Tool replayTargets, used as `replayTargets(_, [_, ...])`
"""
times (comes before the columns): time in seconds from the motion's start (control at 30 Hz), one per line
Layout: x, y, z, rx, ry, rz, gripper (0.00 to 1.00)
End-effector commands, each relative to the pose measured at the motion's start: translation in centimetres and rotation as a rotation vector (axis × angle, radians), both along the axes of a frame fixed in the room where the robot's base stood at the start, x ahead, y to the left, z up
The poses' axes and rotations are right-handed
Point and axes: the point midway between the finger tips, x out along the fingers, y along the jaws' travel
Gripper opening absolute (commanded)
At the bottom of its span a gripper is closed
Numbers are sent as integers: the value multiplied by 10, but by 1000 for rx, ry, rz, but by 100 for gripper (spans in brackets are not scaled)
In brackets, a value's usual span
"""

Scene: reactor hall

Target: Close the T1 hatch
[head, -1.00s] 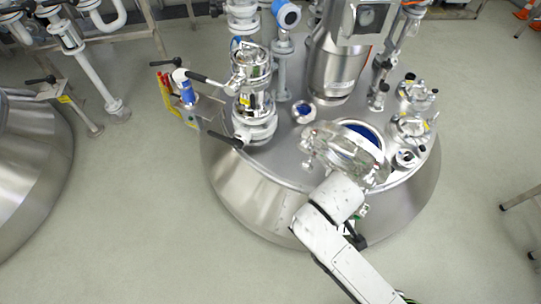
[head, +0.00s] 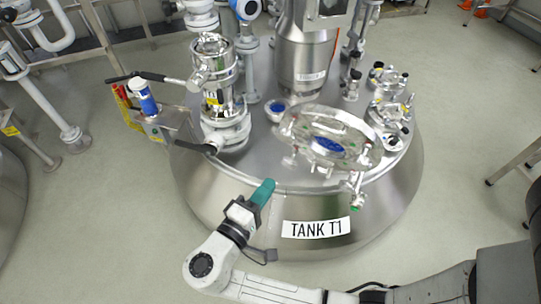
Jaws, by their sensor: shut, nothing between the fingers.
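The T1 hatch lid (head: 350,151), a round shiny metal disc with clamps on its rim, is at the front of the tank's top. It lies over the hatch opening, with blue showing at its middle. I cannot tell whether it is fully seated or slightly raised. The steel tank (head: 235,180) carries a "TANK T1" label (head: 316,228) on its front. My gripper (head: 265,188) has teal fingers, is shut and empty, and points up and right. In the picture it is left of and below the lid, near the tank's front edge, apart from the lid.
A metal valve column (head: 220,95) with black-handled levers stands left of the lid. A large steel cylinder (head: 305,55) rises behind it. Smaller capped ports (head: 390,115) are at the right. The floor (head: 455,150) right of the tank is clear.

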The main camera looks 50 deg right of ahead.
Motion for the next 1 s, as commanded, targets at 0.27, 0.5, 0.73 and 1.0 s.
replayTargets(0.27, [22, 49, 9, -251, -61, 93, 0])
replayTargets(0.5, [26, 29, 17, -261, -65, 92, 0])
replayTargets(0.73, [33, -14, 29, -261, -65, 91, 0])
replayTargets(1.0, [43, -59, 41, -260, -65, 93, 0])
